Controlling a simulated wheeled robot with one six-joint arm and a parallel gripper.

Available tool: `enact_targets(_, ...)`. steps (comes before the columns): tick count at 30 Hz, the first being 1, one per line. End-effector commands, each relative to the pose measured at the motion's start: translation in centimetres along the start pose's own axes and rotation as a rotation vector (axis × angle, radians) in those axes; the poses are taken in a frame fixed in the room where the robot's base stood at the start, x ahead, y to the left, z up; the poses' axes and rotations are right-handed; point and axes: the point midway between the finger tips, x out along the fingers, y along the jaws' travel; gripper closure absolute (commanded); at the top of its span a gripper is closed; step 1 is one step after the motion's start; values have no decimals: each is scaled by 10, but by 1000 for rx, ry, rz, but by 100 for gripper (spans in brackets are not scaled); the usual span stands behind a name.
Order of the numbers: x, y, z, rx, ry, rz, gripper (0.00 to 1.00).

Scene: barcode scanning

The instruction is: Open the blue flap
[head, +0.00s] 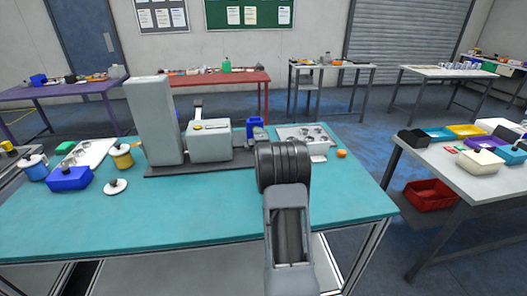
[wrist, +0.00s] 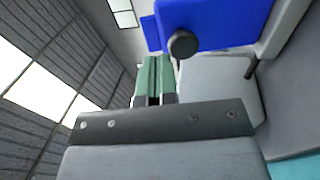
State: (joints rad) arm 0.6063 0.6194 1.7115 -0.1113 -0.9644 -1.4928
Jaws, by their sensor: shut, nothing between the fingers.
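The blue flap (wrist: 225,22) fills the upper right of the wrist view as a flat blue panel, with a round dark knob (wrist: 183,43) at its lower left edge. A grey housing (wrist: 215,82) lies below it. My gripper (wrist: 158,62) has green fingers that are together and empty, just left of and below the knob. I cannot tell whether a finger touches the knob or panel. In the head view a small blue part (head: 255,123), likely the flap, stands at the right end of the grey machine (head: 209,141); my arm hides the fingers there.
The teal table (head: 190,220) carries a tall grey column (head: 153,118), a blue box (head: 70,178), a white lid (head: 115,186), a metal tray (head: 318,150) and an orange ball (head: 342,154). A grey table (head: 460,180) with coloured bins stands at the right.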

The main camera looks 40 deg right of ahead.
Motion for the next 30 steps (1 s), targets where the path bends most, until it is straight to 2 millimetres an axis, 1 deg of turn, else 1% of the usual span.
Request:
enact_targets(1, -11, -1, -1, 0, 1, 1, 100)
enact_targets(3, -25, 2, -1, 0, 1, 1, 100)
enact_targets(9, -62, 10, 3, -2, -4, 1, 100)
enact_targets(15, -88, 16, 2, -2, -4, 0, 100)
enact_targets(19, -96, 18, 2, -1, -4, 0, 100)
enact_targets(26, -100, 19, 0, 4, 0, -4, 100)
enact_targets(28, -101, 21, -6, 31, 7, -27, 100)
enact_targets(30, -104, 24, -19, 89, 20, -78, 100)
